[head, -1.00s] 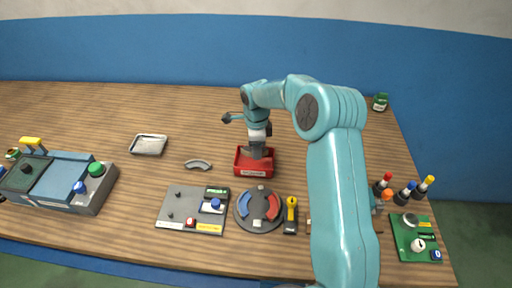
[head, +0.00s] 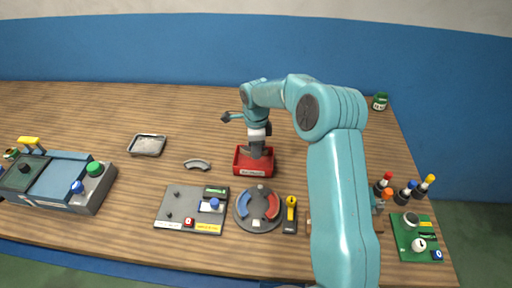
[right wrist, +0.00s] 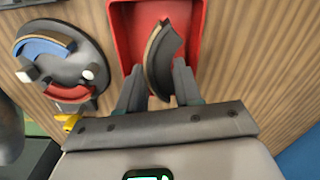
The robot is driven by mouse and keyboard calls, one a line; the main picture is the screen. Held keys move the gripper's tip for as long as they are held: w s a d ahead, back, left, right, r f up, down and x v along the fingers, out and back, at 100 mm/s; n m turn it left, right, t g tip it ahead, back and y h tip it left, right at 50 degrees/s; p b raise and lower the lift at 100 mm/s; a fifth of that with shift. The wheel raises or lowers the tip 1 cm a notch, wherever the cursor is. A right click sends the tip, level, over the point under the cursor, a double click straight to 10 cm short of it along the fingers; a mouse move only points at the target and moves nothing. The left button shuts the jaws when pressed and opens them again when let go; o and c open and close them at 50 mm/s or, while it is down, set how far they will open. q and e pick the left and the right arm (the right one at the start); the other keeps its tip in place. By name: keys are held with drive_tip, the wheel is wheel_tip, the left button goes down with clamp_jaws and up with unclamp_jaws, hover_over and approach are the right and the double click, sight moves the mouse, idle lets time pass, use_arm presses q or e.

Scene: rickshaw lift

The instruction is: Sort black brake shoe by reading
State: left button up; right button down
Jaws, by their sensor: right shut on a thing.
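My right gripper (head: 256,150) points down into a red bin (head: 241,166), which has a label on its front. In the right wrist view its fingers (right wrist: 160,92) are shut on a curved black brake shoe (right wrist: 158,65) with a tan lining edge. The shoe is over or inside the red bin (right wrist: 122,40); I cannot tell if it touches the floor. A second curved shoe, grey (head: 197,164), lies on the table left of the bin. A round plate (head: 259,225) with a blue and a red curved piece is in front of the bin. My left gripper is not seen.
A metal tray (head: 147,146) stands at the left. A grey panel (head: 180,222) with knobs and a yellow-and-black meter (head: 291,214) lie near the front. A blue-grey device (head: 62,180) is far left. Screwdrivers (head: 405,193) and a green board (head: 404,248) are at the right.

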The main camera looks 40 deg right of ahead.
drive_tip(key=shift+f+b, duration=0.4)
drive_tip(key=shift+b, duration=0.15)
idle(0.9)
drive_tip(key=shift+c, duration=1.4)
unclamp_jaws()
drive_tip(key=shift+r, duration=0.15)
drive_tip(key=shift+r+p, duration=2.2)
drive_tip(key=shift+r, duration=1.2)
